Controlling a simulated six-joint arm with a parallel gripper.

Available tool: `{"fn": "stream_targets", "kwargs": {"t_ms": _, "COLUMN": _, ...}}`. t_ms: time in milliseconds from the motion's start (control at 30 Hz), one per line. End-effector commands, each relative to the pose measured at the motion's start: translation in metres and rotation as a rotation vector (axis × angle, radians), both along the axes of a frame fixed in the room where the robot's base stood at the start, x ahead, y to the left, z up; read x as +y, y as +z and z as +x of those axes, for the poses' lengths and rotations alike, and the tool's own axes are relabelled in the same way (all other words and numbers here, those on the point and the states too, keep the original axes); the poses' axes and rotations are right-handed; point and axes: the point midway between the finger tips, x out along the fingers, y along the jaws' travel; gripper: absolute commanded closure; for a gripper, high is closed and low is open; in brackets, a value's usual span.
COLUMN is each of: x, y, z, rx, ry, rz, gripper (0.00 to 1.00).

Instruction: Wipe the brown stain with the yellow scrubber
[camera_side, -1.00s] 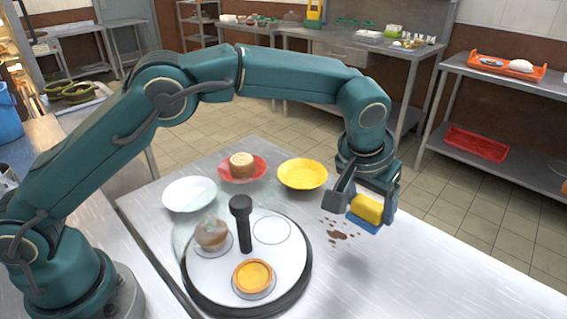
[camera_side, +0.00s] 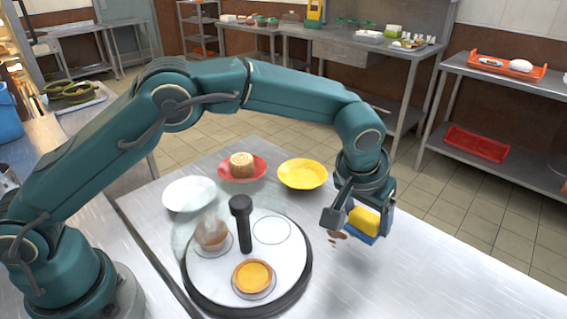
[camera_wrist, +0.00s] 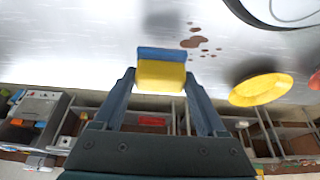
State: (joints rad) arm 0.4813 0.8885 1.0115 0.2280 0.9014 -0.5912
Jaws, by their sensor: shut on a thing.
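My gripper (camera_side: 354,219) is shut on the yellow scrubber (camera_side: 364,219), which has a blue pad on its underside. The scrubber also shows between my two fingers in the wrist view (camera_wrist: 161,72). The brown stain (camera_side: 337,236) is on the steel table, just left of and below the scrubber, partly hidden by it and my gripper in the side view. In the wrist view the stain (camera_wrist: 191,43) shows as a blotch with several small spots, beyond the scrubber and to its right. The scrubber appears low over the table; I cannot tell whether it touches.
A round white turntable (camera_side: 210,272) with a black post (camera_side: 241,222) stands left of the stain, holding tarts. A yellow plate (camera_side: 303,174), a red plate (camera_side: 226,168) with a roll cake, and a white plate (camera_side: 189,194) stand behind. The table's right front is clear.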

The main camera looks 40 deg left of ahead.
Motion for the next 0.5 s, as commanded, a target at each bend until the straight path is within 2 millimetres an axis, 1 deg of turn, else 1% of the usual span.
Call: {"fn": "stream_targets", "kwargs": {"t_ms": 500, "x": 0.0, "y": -0.015, "z": 0.0, "rx": 0.001, "ry": 0.0, "rz": 0.001, "gripper": 0.71}}
